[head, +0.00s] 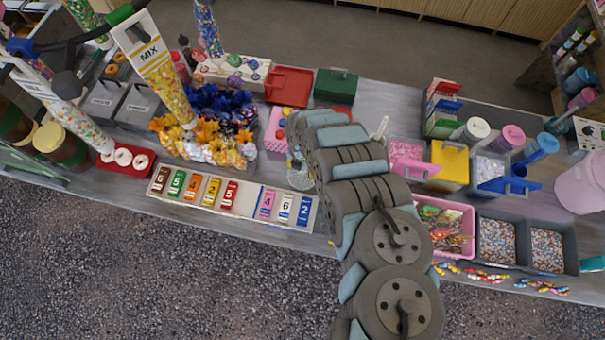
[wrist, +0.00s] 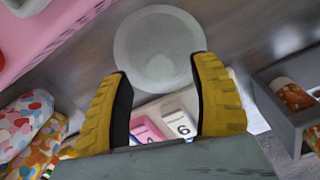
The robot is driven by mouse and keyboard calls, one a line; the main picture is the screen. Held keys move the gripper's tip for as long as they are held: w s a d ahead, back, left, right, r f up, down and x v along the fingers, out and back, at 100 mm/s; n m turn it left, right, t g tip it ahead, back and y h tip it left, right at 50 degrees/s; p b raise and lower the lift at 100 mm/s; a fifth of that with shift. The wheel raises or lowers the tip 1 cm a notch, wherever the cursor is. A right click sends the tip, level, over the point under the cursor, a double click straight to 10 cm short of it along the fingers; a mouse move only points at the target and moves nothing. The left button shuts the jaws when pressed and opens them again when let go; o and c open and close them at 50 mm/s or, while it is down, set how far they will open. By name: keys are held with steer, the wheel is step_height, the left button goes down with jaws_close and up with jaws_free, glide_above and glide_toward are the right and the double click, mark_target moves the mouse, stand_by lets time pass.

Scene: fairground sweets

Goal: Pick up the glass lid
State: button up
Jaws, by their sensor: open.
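The glass lid (wrist: 135,48) is a pale, translucent disc with a round knob in its middle. It lies on the grey counter at the top centre of the wrist view. In the head view a part of a clear round thing, likely the same lid (head: 299,180), shows just left of my arm; the rest is hidden. My gripper (wrist: 162,68) has two yellow, ribbed fingers, spread wide and empty. The fingertips point toward the lid's near edge, one on either side of its knob in the picture. I cannot tell the height above it. My arm hides the gripper in the head view.
A pink box (wrist: 50,38) stands left of the lid. A tray of number tiles (head: 252,195) lies near the counter's front edge, partly between my fingers in the wrist view. A dark grey bin (wrist: 283,108) stands at right. Patterned bags (wrist: 30,125) lie at left.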

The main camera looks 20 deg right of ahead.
steer(key=shift+f, duration=1.35)
jaws_close()
